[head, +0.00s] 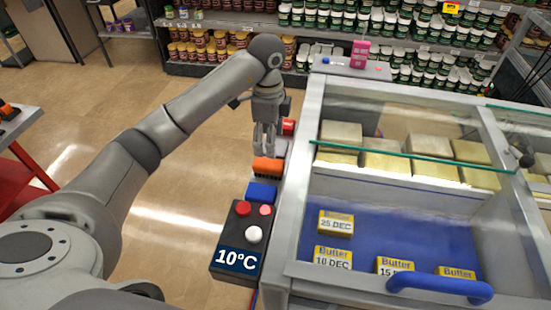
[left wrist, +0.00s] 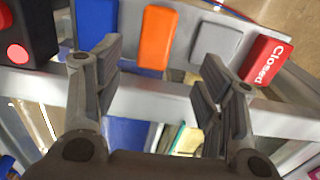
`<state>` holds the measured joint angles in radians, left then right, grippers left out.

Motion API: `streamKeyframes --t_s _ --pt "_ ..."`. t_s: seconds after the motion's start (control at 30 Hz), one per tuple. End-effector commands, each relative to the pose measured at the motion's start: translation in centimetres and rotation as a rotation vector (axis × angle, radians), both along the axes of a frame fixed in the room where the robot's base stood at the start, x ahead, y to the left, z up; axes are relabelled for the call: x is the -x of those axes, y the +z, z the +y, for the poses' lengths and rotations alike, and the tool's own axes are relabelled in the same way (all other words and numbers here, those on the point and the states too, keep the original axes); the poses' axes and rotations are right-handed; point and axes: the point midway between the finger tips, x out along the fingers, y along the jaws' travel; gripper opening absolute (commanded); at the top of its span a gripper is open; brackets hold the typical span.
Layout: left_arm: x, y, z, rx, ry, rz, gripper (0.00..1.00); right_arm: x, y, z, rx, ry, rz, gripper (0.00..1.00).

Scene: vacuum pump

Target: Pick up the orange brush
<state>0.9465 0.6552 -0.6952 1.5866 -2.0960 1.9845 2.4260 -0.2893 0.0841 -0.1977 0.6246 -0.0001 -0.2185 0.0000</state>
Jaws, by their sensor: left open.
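The orange brush (head: 268,167) lies on the narrow ledge along the left side of the freezer, between a blue block and a grey block. In the left wrist view the orange brush (left wrist: 155,38) shows its plain orange top, just beyond the fingertips. My left gripper (head: 265,148) points down above the ledge, near the brush. In the left wrist view the left gripper (left wrist: 160,72) is open and empty, with its fingers spread to either side of the brush's line. My right gripper is not in view.
The blue block (head: 261,193), grey block (left wrist: 216,45) and red "Closed" block (left wrist: 264,60) share the ledge. A black control box (head: 238,240) reads 10°C. The freezer (head: 300,210) holds butter packs beside the ledge. Open floor lies left.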

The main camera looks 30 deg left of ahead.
Motion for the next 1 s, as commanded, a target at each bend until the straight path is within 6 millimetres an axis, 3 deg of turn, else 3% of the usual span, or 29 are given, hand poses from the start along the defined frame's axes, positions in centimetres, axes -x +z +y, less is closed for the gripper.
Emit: streamKeyframes --t_s 0.2,0.4,0.73,1.0 --pt "0.1 -3.4 0.0 0.0 -0.001 0.005 0.64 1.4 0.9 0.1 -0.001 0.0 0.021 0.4" --pt "0.1 -4.8 0.0 0.001 -0.002 0.005 0.64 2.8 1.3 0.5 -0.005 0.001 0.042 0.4" --pt "-0.2 -9.0 -0.2 0.001 -0.001 0.005 0.64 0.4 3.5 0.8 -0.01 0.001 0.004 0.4" --pt "-0.3 -9.7 -0.2 0.001 -0.002 0.002 0.64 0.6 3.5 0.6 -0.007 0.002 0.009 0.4"
